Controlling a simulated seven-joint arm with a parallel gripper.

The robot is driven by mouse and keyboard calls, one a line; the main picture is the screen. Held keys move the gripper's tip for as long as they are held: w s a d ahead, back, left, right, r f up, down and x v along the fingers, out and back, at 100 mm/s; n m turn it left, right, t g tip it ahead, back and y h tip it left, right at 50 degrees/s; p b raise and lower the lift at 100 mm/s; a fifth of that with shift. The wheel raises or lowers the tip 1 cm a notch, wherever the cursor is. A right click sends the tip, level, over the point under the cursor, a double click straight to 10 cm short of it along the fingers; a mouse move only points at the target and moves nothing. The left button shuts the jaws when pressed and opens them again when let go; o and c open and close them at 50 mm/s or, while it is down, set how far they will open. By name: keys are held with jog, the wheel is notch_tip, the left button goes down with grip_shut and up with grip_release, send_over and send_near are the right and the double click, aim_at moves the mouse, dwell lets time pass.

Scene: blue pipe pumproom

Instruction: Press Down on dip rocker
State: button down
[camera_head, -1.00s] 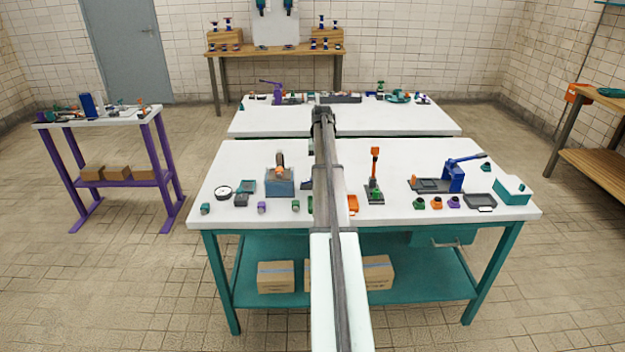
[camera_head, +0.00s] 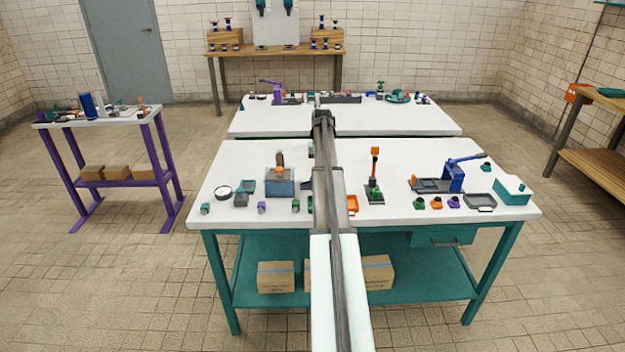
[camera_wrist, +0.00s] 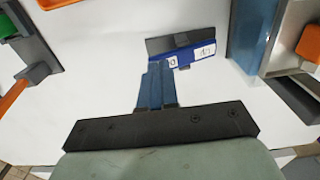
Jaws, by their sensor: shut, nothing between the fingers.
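The dip rocker (camera_wrist: 190,55) is a blue bar with two white labels on a dark base, at the upper middle of the wrist view. Its marks are too small to read surely. In the head view, a small dark-blue part of it (camera_head: 306,185) shows beside my arm. My gripper (camera_wrist: 158,68) is shut and empty, its blue fingers together. The fingertips reach the rocker's left end in the wrist view and overlap its edge. I cannot tell whether they touch it. In the head view my arm hides the gripper.
A blue-grey box device (camera_head: 280,187) stands close left of the rocker in the head view. The white tabletop (camera_head: 410,160) is bare in places between the fixtures.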

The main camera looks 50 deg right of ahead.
jog(key=shift+f, duration=1.2)
jog(key=shift+r, duration=0.15)
jog(key=shift+r, duration=4.15)
